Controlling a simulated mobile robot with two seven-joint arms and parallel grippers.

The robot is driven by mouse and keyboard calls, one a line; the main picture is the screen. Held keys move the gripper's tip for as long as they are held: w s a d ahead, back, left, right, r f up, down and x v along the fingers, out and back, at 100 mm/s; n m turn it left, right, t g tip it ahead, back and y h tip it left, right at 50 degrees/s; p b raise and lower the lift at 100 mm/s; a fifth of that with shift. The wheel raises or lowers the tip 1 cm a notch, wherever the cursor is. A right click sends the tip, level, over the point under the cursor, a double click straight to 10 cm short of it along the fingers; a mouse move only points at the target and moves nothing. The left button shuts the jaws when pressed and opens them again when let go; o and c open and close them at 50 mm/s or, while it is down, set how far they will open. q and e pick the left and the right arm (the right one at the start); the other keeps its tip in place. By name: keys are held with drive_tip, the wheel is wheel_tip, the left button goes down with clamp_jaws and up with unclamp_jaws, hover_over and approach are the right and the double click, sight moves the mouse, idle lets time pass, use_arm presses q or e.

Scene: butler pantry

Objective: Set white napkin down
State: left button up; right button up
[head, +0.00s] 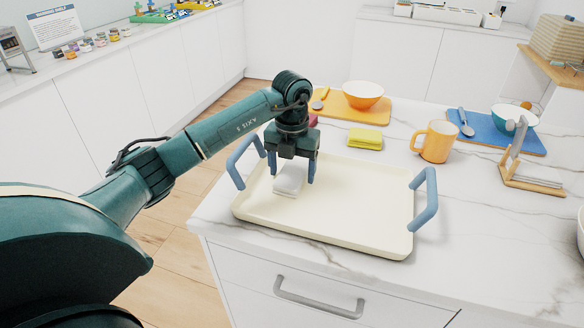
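The white napkin (289,181), a small folded pad, lies in the left part of a cream tray (375,238) with blue handles. My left gripper (292,174) comes down from above over the napkin, with its two blue-grey fingers spread apart on either side of it. A small gap shows between the napkin and the right finger; whether the left finger touches it is hard to tell. The gripper hides the napkin's far edge. My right gripper is not in view.
Behind the tray are a yellow sponge-like block (365,139), an orange mug (435,141), an orange bowl (363,94) on an orange mat and a teal bowl (514,117) on a blue mat. A wooden napkin holder (530,170) stands at right. The tray's middle and right are empty.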

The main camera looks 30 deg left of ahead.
sight(292, 173)
use_arm(q)
drive_tip(key=shift+r, duration=0.1)
drive_tip(key=shift+r, duration=0.25)
wheel_tip(292, 173, up, 12)
drive_tip(key=shift+f, duration=0.2)
idle(0.4)
